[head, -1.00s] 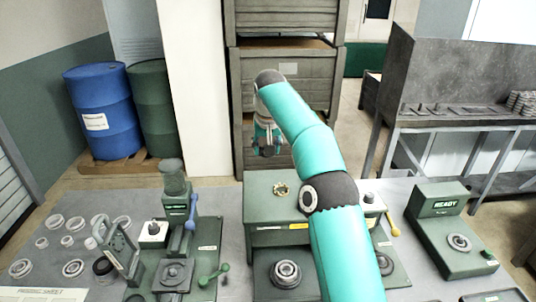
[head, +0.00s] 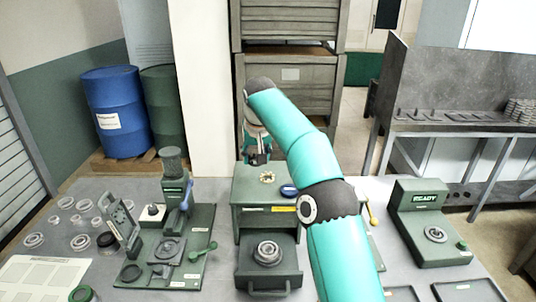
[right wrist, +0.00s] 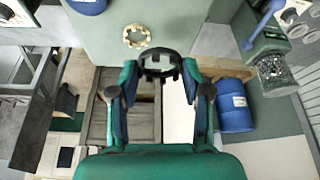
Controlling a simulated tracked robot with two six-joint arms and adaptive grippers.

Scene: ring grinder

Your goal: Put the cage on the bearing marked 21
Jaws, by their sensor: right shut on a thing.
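My right gripper (head: 257,158) hangs behind the top of the green box in the head view. In the right wrist view its two fingers (right wrist: 160,78) are shut on a dark, toothed ring that looks like a cage (right wrist: 160,64). A brass-coloured toothed ring (head: 267,177) lies on the green box top, apart from the gripper; it also shows in the right wrist view (right wrist: 135,36). A bearing (head: 268,253) sits on the tray in front of the green box. I cannot read a 21 on any bearing. My left gripper is not in view.
A READY station (head: 425,222) stands at the right. Bare grey table lies between the stations.

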